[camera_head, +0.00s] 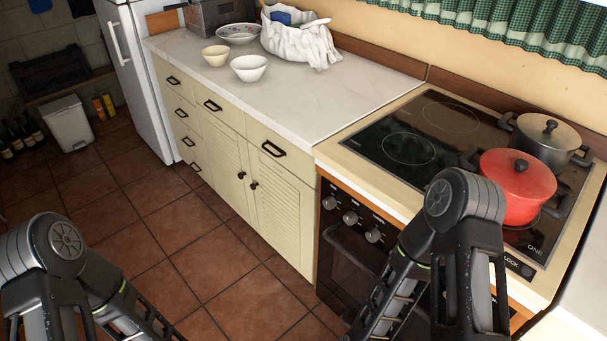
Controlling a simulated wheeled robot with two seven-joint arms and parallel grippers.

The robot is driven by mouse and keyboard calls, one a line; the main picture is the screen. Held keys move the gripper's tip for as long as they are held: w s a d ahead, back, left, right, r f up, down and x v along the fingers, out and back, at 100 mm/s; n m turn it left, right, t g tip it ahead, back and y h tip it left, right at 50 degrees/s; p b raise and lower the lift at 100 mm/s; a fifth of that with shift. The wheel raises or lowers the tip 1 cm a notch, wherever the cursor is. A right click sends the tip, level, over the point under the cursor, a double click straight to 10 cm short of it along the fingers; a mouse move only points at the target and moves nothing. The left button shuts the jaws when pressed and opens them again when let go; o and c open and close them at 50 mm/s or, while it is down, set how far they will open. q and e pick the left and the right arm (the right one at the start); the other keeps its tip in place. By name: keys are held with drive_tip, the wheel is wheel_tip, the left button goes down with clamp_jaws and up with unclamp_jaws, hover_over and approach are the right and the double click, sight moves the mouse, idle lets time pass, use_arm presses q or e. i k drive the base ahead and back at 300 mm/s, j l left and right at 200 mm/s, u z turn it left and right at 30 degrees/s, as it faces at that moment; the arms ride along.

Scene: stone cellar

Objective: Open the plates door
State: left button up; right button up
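A cream base cabinet has two louvred doors side by side below its drawers, a left door (225,164) and a right door (281,215). Each has a small dark knob near the line where they meet, the left knob (241,175) and the right knob (254,185). Both doors look shut. No label shows which one is the plates door. Both my arms show at the bottom of the view, left and right, reaching down out of the picture. Neither gripper is in view. My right arm is in front of the oven and part of the hob.
Right of the cabinet stands an oven (345,258) with a hob (413,147), a red pot (515,190) and a grey pot (548,137). Bowls (249,68) and a white cloth bag (290,42) are on the worktop (330,90). The tiled floor (170,215) before the doors is clear.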

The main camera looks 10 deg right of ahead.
sight(286, 206)
drive_tip(key=i+j+z, duration=0.15)
drive_tip(key=z, duration=0.3)
drive_tip(key=i+j+z, duration=0.3)
drive_tip(key=z, duration=0.15)
drive_tip(key=i+j+z, duration=0.25)
drive_tip(key=j+z, duration=0.2)
drive_tip(key=l, duration=0.1)
